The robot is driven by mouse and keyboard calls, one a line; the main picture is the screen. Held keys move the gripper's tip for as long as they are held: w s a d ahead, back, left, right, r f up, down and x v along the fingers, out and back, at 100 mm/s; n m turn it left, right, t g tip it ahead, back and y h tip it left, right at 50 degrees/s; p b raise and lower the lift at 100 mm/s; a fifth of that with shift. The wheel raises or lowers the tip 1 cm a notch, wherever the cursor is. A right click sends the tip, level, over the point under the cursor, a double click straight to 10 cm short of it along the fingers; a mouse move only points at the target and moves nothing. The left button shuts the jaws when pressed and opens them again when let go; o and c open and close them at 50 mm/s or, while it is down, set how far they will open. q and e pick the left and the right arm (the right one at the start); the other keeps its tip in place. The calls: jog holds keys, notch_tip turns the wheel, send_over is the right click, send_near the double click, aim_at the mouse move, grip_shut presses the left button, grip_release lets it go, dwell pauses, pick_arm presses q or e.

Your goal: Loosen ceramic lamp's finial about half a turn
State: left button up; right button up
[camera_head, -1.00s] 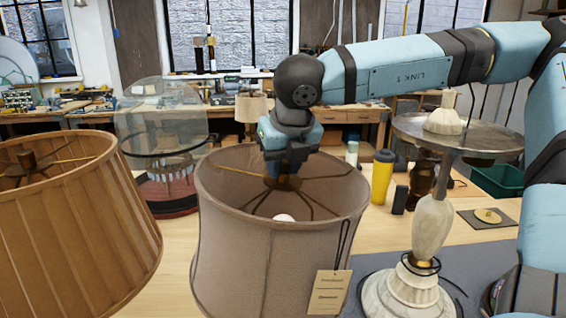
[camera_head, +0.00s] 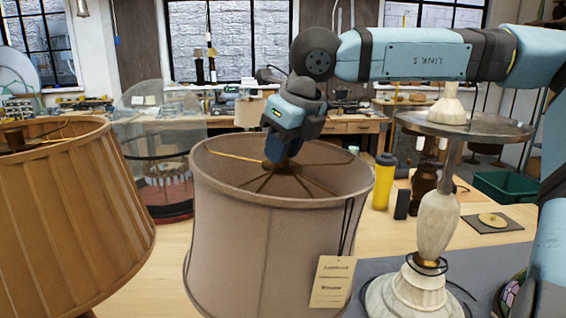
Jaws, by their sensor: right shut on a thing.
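A lamp with a taupe fabric shade (camera_head: 265,245) stands at the middle front. Thin wire spokes cross its open top and meet at a brown hub (camera_head: 287,175). My right gripper (camera_head: 281,163) comes down from above at the middle of the shade and is shut at the hub, on the finial. The finial itself is mostly hidden between the dark blue fingers. The lamp's body is hidden by the shade. A paper tag (camera_head: 331,282) hangs from the shade's right side on a dark cord. My left gripper is not in view.
A pleated brown shade (camera_head: 75,215) stands close on the left. On the right is a marble stand (camera_head: 438,225) with a round metal top. A glass dome (camera_head: 155,150), a yellow bottle (camera_head: 382,182) and a green bin (camera_head: 505,187) are behind. Bare wood shows between.

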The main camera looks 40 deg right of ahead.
jog(key=shift+f+n+y+b, duration=0.1)
jog(key=shift+n+y+b, duration=0.3)
jog(key=shift+n, duration=0.5)
jog(key=shift+n+y, duration=0.3)
jog(key=shift+n, duration=0.7)
jog(key=n+g+y, duration=0.1)
jog(key=n, duration=0.2)
jog(key=shift+n, duration=0.3)
jog(key=n+g+y+p, duration=0.1)
jog(key=n, duration=0.2)
jog(key=shift+n, duration=0.3)
jog(key=n+g+p, duration=0.1)
jog(key=n+g, duration=0.1)
jog(key=n, duration=0.2)
jog(key=shift+y, duration=0.4)
jog(key=n+g, duration=0.1)
jog(key=n, duration=0.2)
jog(key=n+g, duration=0.1)
jog(key=n, duration=0.2)
jog(key=shift+w, duration=0.1)
jog(key=n+g+h, duration=0.1)
jog(key=n, duration=0.3)
jog(key=shift+g+b, duration=0.35)
jog(key=shift+g, duration=0.05)
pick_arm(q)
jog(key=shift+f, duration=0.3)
pick_arm(e)
jog(key=shift+n+g+h, duration=0.4)
jog(key=shift+n+h, duration=0.3)
jog(key=shift+n, duration=1.3)
